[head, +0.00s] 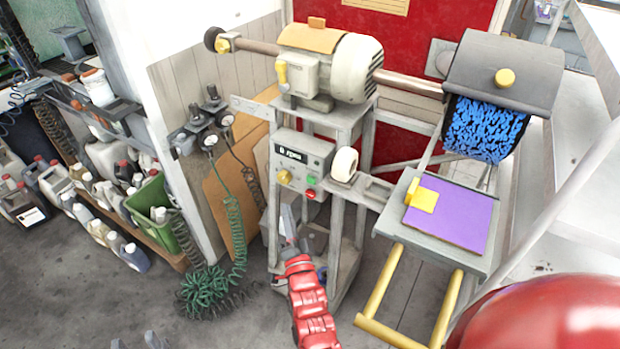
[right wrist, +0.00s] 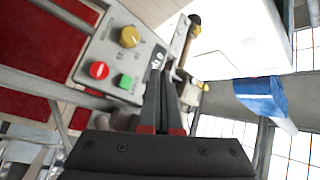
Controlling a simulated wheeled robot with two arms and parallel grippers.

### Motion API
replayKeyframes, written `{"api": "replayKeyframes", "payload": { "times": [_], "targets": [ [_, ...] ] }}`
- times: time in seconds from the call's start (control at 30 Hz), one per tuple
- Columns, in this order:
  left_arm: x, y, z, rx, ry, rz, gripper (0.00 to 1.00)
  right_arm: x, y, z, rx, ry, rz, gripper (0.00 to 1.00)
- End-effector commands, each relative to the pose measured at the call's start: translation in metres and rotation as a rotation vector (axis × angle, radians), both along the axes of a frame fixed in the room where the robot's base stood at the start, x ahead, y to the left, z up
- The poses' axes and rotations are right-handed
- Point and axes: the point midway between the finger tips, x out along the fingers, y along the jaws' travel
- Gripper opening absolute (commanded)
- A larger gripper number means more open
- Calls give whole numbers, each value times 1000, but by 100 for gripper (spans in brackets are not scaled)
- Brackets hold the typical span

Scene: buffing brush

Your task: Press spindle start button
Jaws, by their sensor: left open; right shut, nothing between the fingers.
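The grey control box (head: 302,152) is mounted on the machine stand below the motor. In the right wrist view the red button (right wrist: 99,70), green button (right wrist: 126,82) and yellow knob (right wrist: 129,37) lie left of my fingertips. My right gripper (head: 288,222) is shut and empty, pointing up below the box; its fingers (right wrist: 160,78) show no clear contact with the green button. My left gripper (head: 136,342) is open; only its tips show at the bottom edge.
The motor (head: 335,65) carries a shaft to a blue brush (head: 485,128) under a grey hood. A purple pad (head: 450,212) lies on a table with yellow rails at right. Green coiled hoses (head: 205,292) and several jugs stand left. The floor in front is clear.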

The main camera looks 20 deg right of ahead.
Motion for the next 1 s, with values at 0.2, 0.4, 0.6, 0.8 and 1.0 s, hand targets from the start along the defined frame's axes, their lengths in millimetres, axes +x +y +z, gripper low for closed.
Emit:
{"api": "replayKeyframes", "payload": {
  "times": [0.2, 0.4, 0.6, 0.8, 1.0],
  "targets": [
    [0, 0, -1, 0, 0, 0, 44, 4, -4, 0, 0, -3, -1, 0],
    [0, 0, -3, 0, 0, 0, 44, 18, -23, 1, -3, -4, -2, 0],
    [0, 0, -2, 0, 0, 0, 44, 36, -46, 3, -3, -5, -3, 0],
    [0, 0, -8, 0, 0, 0, 44, 48, -62, -1, -2, -1, 0, 0],
    [0, 0, -9, 0, 0, 0, 44, 54, -69, 0, 0, -1, -1, 0]
  ]
}}
